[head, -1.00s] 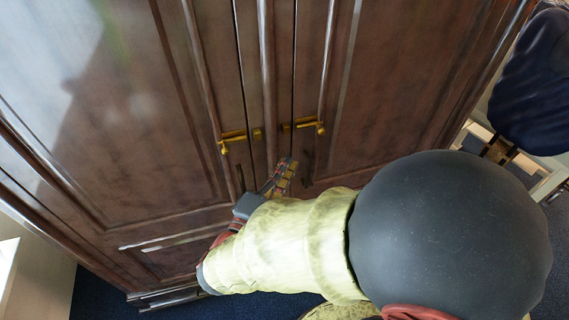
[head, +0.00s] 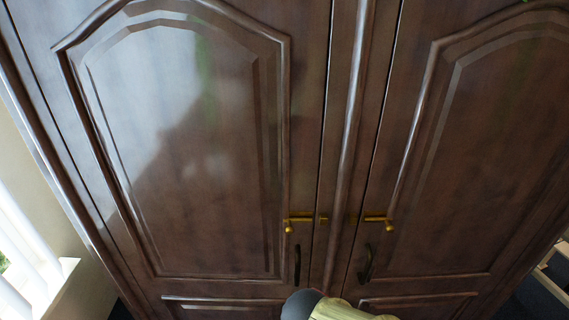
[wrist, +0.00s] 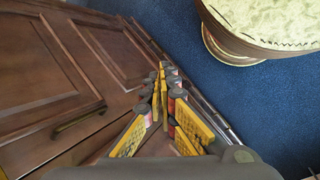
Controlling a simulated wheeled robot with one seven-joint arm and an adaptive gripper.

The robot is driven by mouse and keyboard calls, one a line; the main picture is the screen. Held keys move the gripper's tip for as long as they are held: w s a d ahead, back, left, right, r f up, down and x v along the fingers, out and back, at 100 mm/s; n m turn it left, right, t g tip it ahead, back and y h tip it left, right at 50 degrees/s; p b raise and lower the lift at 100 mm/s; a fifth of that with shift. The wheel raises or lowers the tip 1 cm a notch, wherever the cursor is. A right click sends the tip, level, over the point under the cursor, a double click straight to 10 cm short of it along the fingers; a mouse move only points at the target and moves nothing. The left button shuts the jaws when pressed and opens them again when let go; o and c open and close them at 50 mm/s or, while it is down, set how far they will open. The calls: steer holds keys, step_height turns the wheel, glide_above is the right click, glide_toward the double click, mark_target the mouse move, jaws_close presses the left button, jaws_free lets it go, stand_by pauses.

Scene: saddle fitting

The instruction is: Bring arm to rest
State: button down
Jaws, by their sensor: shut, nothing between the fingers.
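My gripper (wrist: 162,75) shows in the wrist view with its yellow-padded fingers shut and nothing between them. It is beside the dark wooden wardrobe and points along its lower front; whether it touches the wood cannot be told. In the head view only a bit of my arm shows at the bottom edge, and the gripper is out of sight there.
The wardrobe (head: 210,180) fills most of the head view, its doors looking shut, with brass latches (head: 299,220) and dark handles (head: 366,264). A dark handle (wrist: 78,122) also shows in the wrist view. Blue carpet (wrist: 215,90) lies beside the wardrobe.

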step_height(320, 180, up, 7)
steer(key=a+m+t+y, duration=0.1)
steer(key=a+m+y, duration=0.2)
steer(key=m+y, duration=0.2)
steer(key=w+d+r+m+t, duration=0.1)
steer(key=d+r+m+t, duration=0.2)
steer(key=d+r, duration=0.3)
steer(key=shift+w+d+r+m, duration=0.15)
steer(key=shift+d+r+m, duration=0.05)
steer(key=shift+r+m, duration=0.2)
steer(key=c, duration=2.5)
jaws_free()
steer(key=shift+c, duration=0.2)
